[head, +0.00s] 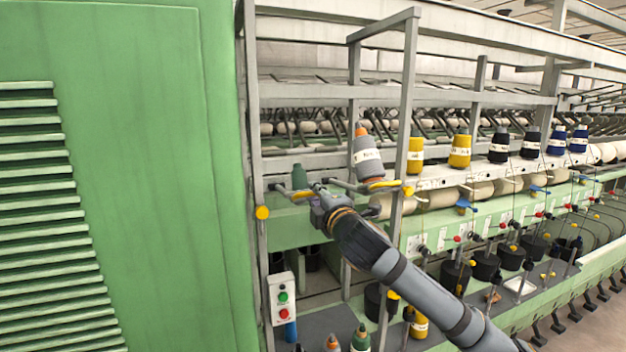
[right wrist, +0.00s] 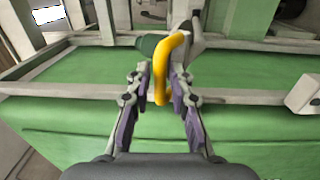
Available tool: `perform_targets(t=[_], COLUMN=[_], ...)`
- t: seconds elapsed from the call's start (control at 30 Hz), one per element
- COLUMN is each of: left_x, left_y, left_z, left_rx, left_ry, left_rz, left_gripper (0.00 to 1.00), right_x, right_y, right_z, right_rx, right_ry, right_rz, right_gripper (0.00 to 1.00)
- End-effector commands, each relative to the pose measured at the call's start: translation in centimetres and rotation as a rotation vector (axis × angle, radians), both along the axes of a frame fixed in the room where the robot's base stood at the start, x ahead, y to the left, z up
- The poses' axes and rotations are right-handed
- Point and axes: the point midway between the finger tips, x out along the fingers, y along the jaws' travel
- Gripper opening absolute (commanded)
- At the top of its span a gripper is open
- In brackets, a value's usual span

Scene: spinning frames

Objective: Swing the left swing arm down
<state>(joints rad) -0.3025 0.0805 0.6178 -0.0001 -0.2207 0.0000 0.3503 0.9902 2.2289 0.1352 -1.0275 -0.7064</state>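The left swing arm shows in the head view as a grey arm with a yellow handle (head: 301,196), beside a small dark green cone (head: 299,177). My right gripper (head: 318,190) is at this handle, reaching in from the lower right. In the right wrist view the yellow hooked handle (right wrist: 161,88) lies between the spread fingers of my right gripper (right wrist: 160,76), with gaps on both sides. The gripper looks open around it. The green cone (right wrist: 149,43) shows just behind the handle. My left gripper is in neither view.
A second swing arm with a yellow handle (head: 384,184) carries a grey cone (head: 366,158) to the right. A grey frame post (head: 408,105) stands near my right arm. A green cabinet (head: 130,130) fills the left. A control box (head: 282,298) hangs below.

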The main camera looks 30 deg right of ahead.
Motion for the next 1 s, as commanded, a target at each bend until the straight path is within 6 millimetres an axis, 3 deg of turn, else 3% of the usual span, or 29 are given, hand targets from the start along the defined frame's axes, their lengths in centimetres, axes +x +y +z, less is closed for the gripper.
perform_targets(t=[0.1, 0.47, 0.67, 1.0], left_x=[0.18, 0.37, 0.4, 0.42], left_y=[-0.01, -0.01, -0.02, -0.03], left_z=[0.93, 1.06, 1.06, 1.07], left_rx=[0.0, 0.0, 0.0, 0.0], left_ry=[-0.003, -0.006, -0.006, -0.007], left_rz=[0.0, 0.0, 0.0, -0.001], left_gripper=[0.4, 0.4, 0.4, 0.4], right_x=[0.79, 1.24, 1.23, 1.22], right_y=[-0.14, -0.17, -0.17, -0.17], right_z=[0.18, -0.09, -0.08, -0.08], right_rx=[0.004, -0.002, -0.002, -0.002], right_ry=[0.001, 0.001, 0.001, 0.001], right_rz=[0.0, 0.001, 0.001, 0.001], right_gripper=[0.21, 0.21, 0.0, 0.0])
